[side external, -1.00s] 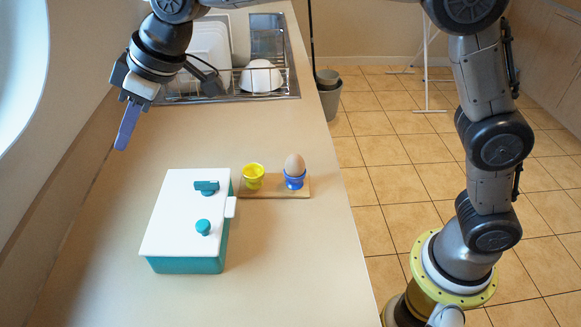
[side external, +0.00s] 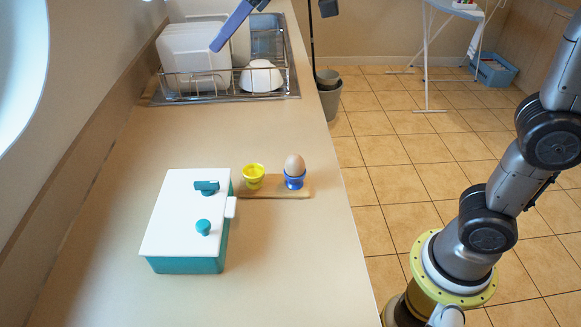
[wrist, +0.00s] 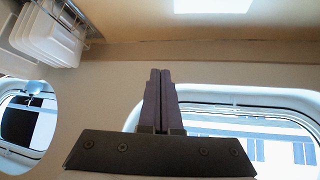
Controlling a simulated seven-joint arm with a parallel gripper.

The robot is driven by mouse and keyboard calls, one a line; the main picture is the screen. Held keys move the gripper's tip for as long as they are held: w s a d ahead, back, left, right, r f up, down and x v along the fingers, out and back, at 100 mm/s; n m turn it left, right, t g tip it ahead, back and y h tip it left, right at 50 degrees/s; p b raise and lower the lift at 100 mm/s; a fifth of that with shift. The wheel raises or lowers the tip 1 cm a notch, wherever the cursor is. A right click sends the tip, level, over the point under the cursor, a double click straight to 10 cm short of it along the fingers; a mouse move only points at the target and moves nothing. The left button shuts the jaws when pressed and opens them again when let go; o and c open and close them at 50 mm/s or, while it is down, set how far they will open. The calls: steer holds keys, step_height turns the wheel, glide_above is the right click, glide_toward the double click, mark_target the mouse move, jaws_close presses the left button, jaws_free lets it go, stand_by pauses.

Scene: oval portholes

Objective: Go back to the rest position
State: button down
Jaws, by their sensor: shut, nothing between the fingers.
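My gripper (side external: 222,38) shows at the top of the side external view, its purple fingers in front of the dish rack area and high above the counter. In the wrist view the two fingers (wrist: 160,88) are side by side and shut, with nothing between them. Most of the hand is cut off by the top edge of the side external view.
On the counter (side external: 290,260) stand a teal box with a white lid (side external: 180,220) and a wooden board (side external: 262,192) with a yellow cup (side external: 253,176) and an egg (side external: 294,165) in a blue cup (side external: 294,182). A dish rack (side external: 180,90) holds white dishes at the back.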

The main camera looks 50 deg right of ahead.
steer(key=s+d+f+m+h, duration=0.2)
steer(key=s+d+f+m, duration=0.15)
steer(key=s+d, duration=0.95)
steer(key=s+d+f+m+g+h, duration=0.1)
steer(key=s+d+f+m, duration=0.1)
steer(key=s+f, duration=1)
steer(key=shift+s+d+f+m+g+h, duration=0.35)
steer(key=shift+d+f+g+h, duration=0.05)
steer(key=shift+f, duration=0.2)
